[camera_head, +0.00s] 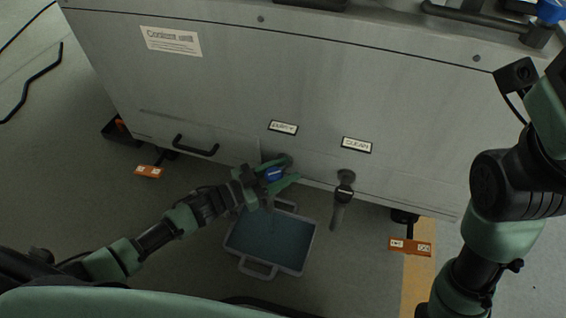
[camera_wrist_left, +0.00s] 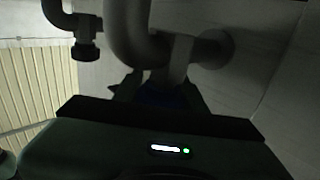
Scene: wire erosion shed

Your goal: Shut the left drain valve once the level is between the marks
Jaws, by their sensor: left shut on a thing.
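In the head view, the left drain valve's blue handle (camera_head: 273,174) sits low on the grey tank's front, below a label that seems to read DIRTY (camera_head: 283,127). My left gripper (camera_head: 280,175) is shut on this handle, its green fingers on either side. In the left wrist view the handle (camera_wrist_left: 165,95) is a dim blue patch below a bent pipe (camera_wrist_left: 130,30); the fingers are mostly in shadow. The handle's exact angle is hard to tell. I cannot make out a level gauge or marks. My right gripper is out of view; only its arm shows.
A second valve with a dark handle (camera_head: 341,208) hangs under the CLEAN label (camera_head: 357,145). A tray with bluish liquid (camera_head: 232,243) lies on the floor below the valves. Orange feet (camera_head: 148,171) and a black handle (camera_head: 196,149) edge the tank (camera_head: 220,80).

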